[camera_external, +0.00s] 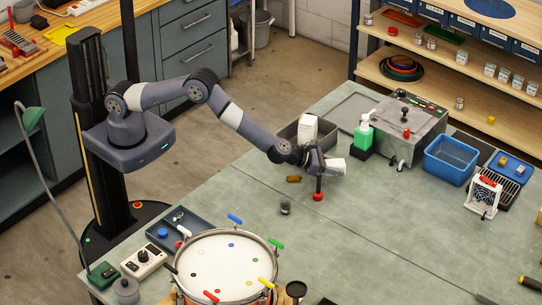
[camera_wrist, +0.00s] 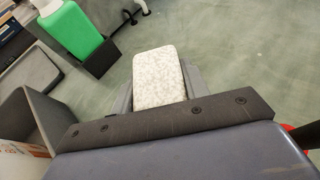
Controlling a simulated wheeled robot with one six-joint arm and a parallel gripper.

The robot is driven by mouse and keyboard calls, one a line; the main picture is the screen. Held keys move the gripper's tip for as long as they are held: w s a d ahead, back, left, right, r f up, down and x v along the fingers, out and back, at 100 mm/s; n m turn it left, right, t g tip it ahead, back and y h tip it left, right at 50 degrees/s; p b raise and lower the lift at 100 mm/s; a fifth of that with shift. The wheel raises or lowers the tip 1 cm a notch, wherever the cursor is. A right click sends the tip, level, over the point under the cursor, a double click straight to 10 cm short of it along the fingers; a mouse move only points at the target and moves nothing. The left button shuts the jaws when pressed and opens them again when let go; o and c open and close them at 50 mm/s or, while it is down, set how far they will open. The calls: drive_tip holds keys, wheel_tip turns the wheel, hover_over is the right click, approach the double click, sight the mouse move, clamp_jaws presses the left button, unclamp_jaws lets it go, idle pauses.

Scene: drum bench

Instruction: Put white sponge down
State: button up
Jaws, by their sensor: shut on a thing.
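The white sponge (camera_wrist: 158,78) is a pale speckled block with rounded corners, held between the jaws of my gripper (camera_wrist: 160,92) in the wrist view. In the external view the white sponge (camera_external: 334,164) shows at the end of my gripper (camera_external: 327,167). It appears to be held above the grey-green bench (camera_external: 375,205). A black stick with a red ball base (camera_external: 318,196) stands just below and partly behind my gripper. Whether the sponge touches anything below is hard to tell.
A grey bin (camera_external: 291,131) with a white carton (camera_external: 307,128) stands behind my gripper. A green bottle (camera_external: 363,136) sits in a black holder. A blue tub (camera_external: 450,160) is at the right and a drum (camera_external: 222,262) at the front. The bench between is mostly clear.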

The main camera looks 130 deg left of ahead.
drive_tip(key=shift+f, duration=1.25)
drive_tip(key=shift+f, duration=0.2)
drive_tip(key=o, duration=1)
drive_tip(key=shift+c, duration=0.2)
drive_tip(key=shift+r, duration=0.15)
drive_tip(key=shift+r, duration=0.15)
drive_tip(key=shift+s+d, duration=0.2)
drive_tip(key=shift+d, duration=0.1)
drive_tip(key=b+v, duration=0.3)
drive_tip(key=v, duration=0.8)
drive_tip(key=shift+s+r, duration=0.15)
